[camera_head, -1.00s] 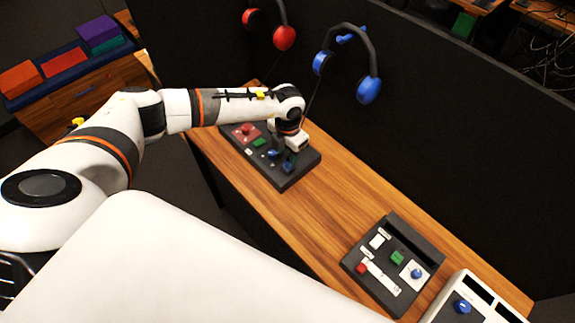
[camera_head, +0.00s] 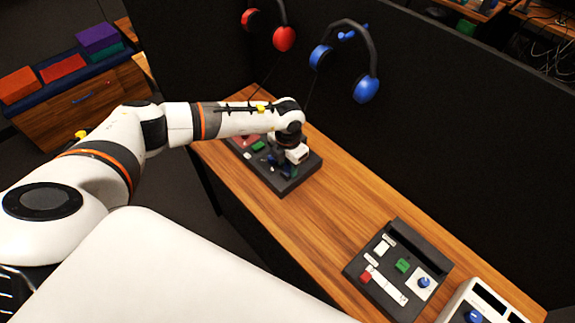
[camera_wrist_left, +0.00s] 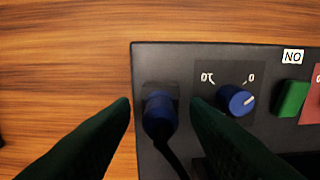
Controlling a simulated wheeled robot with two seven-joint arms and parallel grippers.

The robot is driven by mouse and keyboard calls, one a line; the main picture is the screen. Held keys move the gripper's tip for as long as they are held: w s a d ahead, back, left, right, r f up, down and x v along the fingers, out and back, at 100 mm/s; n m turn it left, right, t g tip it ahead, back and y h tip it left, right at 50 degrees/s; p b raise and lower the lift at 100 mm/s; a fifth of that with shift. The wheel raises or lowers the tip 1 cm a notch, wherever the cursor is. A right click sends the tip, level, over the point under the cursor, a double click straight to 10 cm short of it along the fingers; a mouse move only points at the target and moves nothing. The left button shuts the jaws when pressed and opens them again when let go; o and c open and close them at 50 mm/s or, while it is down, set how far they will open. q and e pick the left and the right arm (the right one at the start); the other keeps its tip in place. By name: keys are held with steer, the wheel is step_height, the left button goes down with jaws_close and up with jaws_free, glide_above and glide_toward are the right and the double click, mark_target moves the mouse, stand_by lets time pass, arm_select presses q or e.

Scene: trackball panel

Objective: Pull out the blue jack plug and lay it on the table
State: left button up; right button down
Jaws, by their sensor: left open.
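The blue jack plug (camera_wrist_left: 158,115) sits in a dark socket at the left end of a black panel (camera_wrist_left: 215,55) in the left wrist view. A black cable runs from it toward the bottom of that view. My left gripper (camera_wrist_left: 160,104) is open, with one dark finger on each side of the plug; whether they touch it cannot be told. In the head view my left gripper (camera_head: 290,167) is over the near right end of the panel and mostly hides the plug. My right gripper is not in view.
Beside the plug are a blue knob (camera_wrist_left: 237,100) and a green switch (camera_wrist_left: 291,99). A second panel (camera_head: 398,270) stands farther right on the wooden table (camera_head: 320,215), with bare wood between. Blue headphones (camera_head: 366,90) hang on the dark wall behind.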

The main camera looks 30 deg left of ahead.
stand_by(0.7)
arm_select(q)
steer(key=shift+c, duration=0.5)
jaws_close()
steer(key=shift+r, duration=0.1)
steer(key=shift+r+p, duration=2)
steer(key=shift+r, duration=0.95)
